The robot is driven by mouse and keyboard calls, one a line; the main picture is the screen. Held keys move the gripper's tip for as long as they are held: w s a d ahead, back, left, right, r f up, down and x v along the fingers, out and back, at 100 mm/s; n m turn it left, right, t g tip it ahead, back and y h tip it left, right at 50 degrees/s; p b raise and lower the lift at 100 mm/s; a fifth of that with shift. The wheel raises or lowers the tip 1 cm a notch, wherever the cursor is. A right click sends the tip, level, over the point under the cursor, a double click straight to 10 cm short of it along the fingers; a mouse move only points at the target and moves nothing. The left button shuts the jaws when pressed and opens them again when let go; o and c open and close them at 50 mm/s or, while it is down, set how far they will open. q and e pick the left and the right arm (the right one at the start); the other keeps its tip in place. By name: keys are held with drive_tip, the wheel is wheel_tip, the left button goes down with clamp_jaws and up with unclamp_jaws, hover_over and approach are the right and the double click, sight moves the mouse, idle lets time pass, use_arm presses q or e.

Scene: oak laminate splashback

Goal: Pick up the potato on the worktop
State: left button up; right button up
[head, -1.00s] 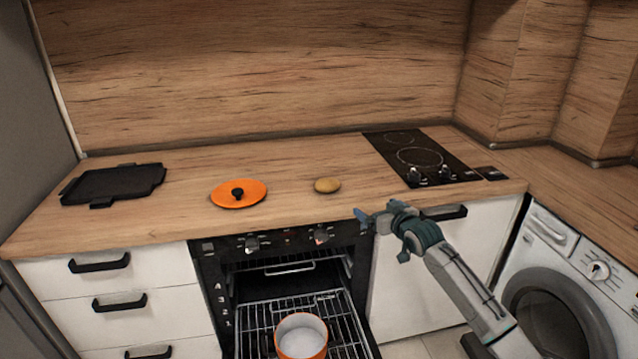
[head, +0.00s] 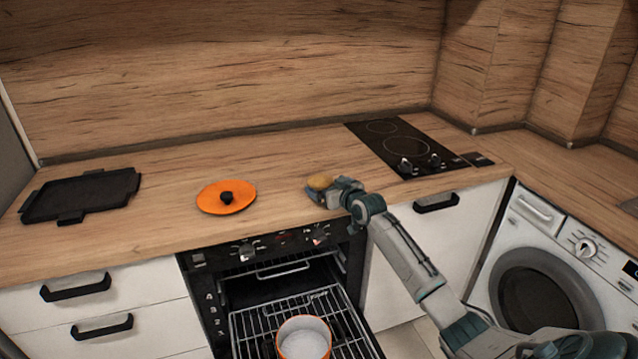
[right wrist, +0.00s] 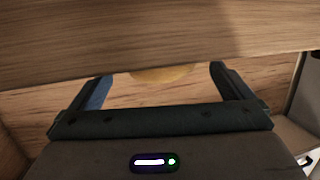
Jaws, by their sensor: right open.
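The brown, rounded potato (head: 319,182) is on the worktop (head: 275,165), close to its front edge, right of the orange lid. My right gripper (head: 325,191) is at the potato, coming from the front right, and partly covers it in the head view. In the right wrist view the potato (right wrist: 160,75) shows between the two spread fingers of the right gripper (right wrist: 160,85). A band of wood hides the rest of the potato and the fingertips there. I cannot tell whether the fingers touch it. My left gripper is not in view.
An orange lid (head: 227,197) with a black knob lies left of the potato. A black tray (head: 80,195) lies at the far left, and a black hob (head: 405,148) is at the right. Below, the open oven holds an orange pot (head: 304,338) on its rack (head: 255,322).

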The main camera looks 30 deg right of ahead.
sight(324, 185)
drive_tip(key=x, duration=0.4)
drive_tip(key=shift+a+f, duration=0.2)
drive_tip(key=shift+f, duration=0.05)
drive_tip(key=shift+w+f, duration=0.1)
drive_tip(key=shift+w, duration=0.3)
drive_tip(key=shift+c, duration=1.1)
drive_tip(key=c, duration=0.7)
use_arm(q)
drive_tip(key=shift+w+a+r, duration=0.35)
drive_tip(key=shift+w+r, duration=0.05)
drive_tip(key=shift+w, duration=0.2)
use_arm(e)
drive_tip(key=shift+c, duration=1)
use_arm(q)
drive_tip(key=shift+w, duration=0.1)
